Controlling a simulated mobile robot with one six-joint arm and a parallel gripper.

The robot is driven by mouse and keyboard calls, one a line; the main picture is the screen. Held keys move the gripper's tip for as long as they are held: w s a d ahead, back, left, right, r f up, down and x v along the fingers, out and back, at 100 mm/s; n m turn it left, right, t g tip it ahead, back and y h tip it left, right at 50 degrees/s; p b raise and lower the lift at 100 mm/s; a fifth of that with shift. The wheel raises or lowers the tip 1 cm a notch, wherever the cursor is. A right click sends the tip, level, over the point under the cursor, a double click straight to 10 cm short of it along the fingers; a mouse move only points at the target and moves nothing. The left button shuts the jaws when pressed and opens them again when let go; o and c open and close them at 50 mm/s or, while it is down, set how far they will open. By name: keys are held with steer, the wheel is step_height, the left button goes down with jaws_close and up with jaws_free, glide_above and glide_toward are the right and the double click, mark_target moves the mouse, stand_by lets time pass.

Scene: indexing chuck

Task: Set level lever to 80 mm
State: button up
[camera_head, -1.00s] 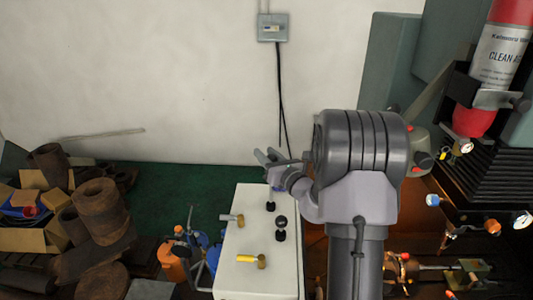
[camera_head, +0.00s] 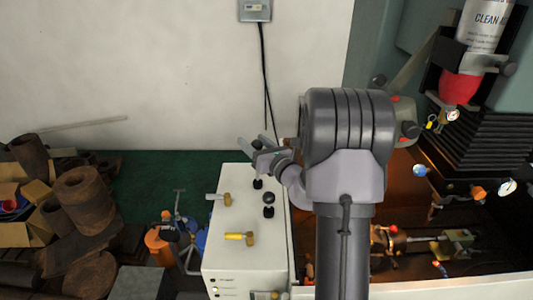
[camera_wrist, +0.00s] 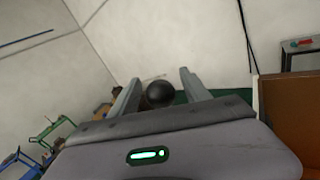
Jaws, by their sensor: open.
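A white cabinet (camera_head: 242,205) stands in the lower middle of the head view. On its top are a black ball-knob lever (camera_head: 268,197), a second black knob partly hidden just below my gripper, a grey-handled brass valve (camera_head: 220,199) and a yellow-handled brass valve (camera_head: 240,238). I cannot tell from labels which one is the level lever. My gripper (camera_head: 259,146) is open above the cabinet's far end. In the wrist view, a black ball (camera_wrist: 160,94) shows between the two open fingers (camera_wrist: 158,76), and I see no contact.
Rusty pipes (camera_head: 85,200) and cardboard boxes lie at left. An orange container (camera_head: 158,246) and blue items stand left of the cabinet. A machine with a spray can (camera_head: 484,30) and small gauges is at right. A wall box (camera_head: 255,10) with cable hangs behind.

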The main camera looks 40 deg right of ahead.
steer(key=s+a+b, duration=0.1)
steer(key=s+b, duration=0.1)
steer(key=s, duration=1.4)
